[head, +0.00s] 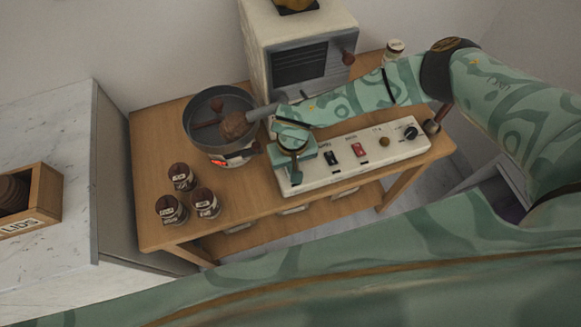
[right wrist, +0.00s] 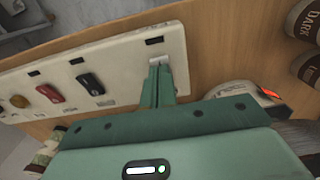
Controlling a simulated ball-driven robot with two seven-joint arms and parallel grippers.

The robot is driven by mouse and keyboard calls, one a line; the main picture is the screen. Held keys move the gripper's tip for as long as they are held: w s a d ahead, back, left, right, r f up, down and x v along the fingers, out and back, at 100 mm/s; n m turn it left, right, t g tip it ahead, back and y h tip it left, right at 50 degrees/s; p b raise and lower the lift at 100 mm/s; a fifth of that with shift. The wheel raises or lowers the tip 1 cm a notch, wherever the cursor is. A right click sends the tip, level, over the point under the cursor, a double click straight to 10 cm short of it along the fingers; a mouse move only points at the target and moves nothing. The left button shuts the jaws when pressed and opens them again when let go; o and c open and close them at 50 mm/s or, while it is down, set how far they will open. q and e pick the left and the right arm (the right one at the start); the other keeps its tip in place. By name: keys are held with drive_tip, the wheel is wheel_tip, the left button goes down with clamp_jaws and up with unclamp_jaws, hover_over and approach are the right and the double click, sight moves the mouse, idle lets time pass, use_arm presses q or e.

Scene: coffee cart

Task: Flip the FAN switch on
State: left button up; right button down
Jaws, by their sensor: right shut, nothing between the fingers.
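The white switch panel (head: 345,165) stands on the wooden cart. It has a black switch (head: 331,157), a red switch (head: 359,149), a brass knob (head: 384,141) and a black dial (head: 411,132). The labels are too small to read surely, so I cannot tell which is FAN. My right gripper (head: 294,165) is over the panel's left end, shut and empty. In the right wrist view, its fingertips (right wrist: 160,72) are at a pale switch (right wrist: 159,60) and partly hide it; contact is unclear. The black switch (right wrist: 90,83) is beside it. My left gripper is out of view.
A dark round pan (head: 205,104) is left of my right gripper. Three lidded jars (head: 181,177) stand at the cart's left front. A boxy cream machine (head: 299,40) is behind. A wooden LIDS box (head: 48,205) sits on the marble counter (head: 60,120).

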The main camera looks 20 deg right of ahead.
drive_tip(key=shift+f+b, duration=0.65)
drive_tip(key=shift+f, duration=0.25)
idle(0.8)
wheel_tip(320, 180, up, 7)
drive_tip(key=p, duration=0.5)
drive_tip(key=shift+r, duration=0.1)
idle(0.4)
